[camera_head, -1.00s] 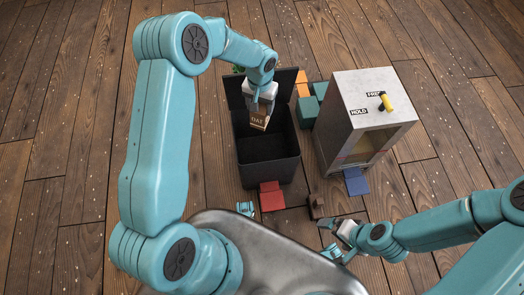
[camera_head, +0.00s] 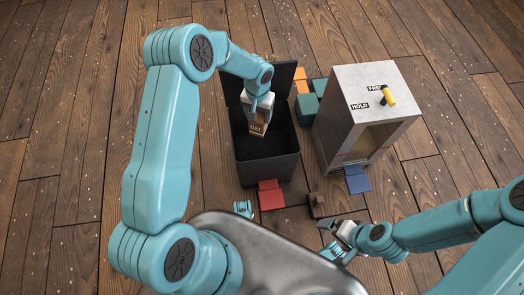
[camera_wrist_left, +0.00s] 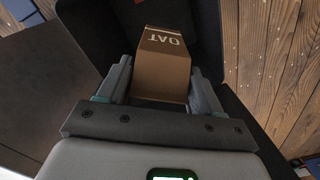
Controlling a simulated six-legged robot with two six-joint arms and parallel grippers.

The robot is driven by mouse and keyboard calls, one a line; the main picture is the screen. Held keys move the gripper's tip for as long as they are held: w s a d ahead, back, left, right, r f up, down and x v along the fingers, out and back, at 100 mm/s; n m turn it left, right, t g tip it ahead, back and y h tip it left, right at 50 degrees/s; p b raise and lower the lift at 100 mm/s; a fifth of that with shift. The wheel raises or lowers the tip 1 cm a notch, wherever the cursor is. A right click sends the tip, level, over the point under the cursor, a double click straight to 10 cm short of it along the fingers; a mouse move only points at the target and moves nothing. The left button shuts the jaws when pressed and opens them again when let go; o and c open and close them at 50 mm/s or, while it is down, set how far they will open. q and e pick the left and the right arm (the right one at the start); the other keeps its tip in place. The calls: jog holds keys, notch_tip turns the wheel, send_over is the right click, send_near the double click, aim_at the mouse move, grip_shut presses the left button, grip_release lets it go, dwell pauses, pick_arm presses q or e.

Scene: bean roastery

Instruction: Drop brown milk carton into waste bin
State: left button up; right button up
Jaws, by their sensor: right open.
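The brown carton (camera_head: 257,128), marked OAT, is between the fingers of my left gripper (camera_head: 261,108), over the mouth of the black waste bin (camera_head: 268,172). In the left wrist view the carton (camera_wrist_left: 163,70) sits between both fingers, which are against its sides. The bin's lid (camera_head: 285,85) stands raised at the back. The bin's dark inside shows around the carton. My right gripper (camera_head: 335,237) is open and empty near the floor, at the lower middle of the head view.
A red pedal (camera_head: 271,196) and a blue pedal (camera_head: 357,180) lie in front. A small brown block (camera_head: 317,200) is near my right gripper. Green boxes (camera_head: 308,105) stand behind.

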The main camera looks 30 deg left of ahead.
pick_arm(q)
jog(key=o, duration=0.3)
notch_tip(320, 180, up, 16)
jog(key=p, duration=0.4)
jog(key=shift+r, duration=0.15)
